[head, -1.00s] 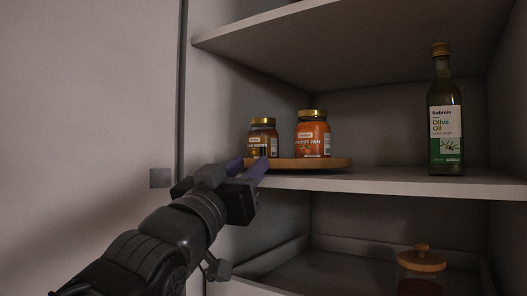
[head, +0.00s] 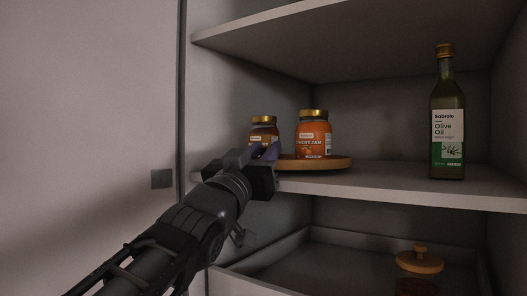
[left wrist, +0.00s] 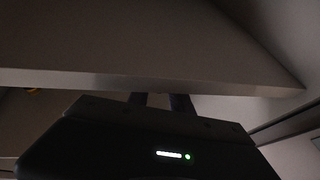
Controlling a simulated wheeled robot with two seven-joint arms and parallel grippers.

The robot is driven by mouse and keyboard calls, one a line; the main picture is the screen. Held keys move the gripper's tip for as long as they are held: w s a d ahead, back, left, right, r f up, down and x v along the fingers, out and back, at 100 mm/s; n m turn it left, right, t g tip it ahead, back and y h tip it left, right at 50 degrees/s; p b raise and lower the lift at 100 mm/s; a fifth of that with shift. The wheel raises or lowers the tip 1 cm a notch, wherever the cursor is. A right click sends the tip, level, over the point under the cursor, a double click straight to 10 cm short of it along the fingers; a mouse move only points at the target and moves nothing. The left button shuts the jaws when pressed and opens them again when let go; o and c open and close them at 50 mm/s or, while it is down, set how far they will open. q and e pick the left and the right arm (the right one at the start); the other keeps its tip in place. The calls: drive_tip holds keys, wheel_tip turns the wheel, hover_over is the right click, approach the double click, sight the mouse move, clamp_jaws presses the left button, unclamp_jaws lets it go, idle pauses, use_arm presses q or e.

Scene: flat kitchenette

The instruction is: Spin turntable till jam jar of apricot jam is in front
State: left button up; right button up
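The apricot jam jar (head: 313,142), with an orange label partly reading "JAM" and a gold lid, stands upright on the round wooden turntable (head: 335,163) on the middle shelf. A second gold-lidded jar (head: 263,130), with a brown and cream label, stands left of it, its lower part hidden by my left gripper. My left gripper (head: 264,151) is at the turntable's left front, before the second jar. The left wrist view shows the two fingers (left wrist: 160,101) with a gap. My right gripper is not in view.
An olive oil bottle (head: 448,125) stands right of the turntable on the same shelf (head: 400,183). Another shelf (head: 370,30) is above. Below is a compartment with a wooden-lidded jar (head: 420,262). A pale upright panel (head: 90,120) borders the left side.

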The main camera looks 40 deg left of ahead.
use_arm(q)
clamp_jaws()
idle(1.1)
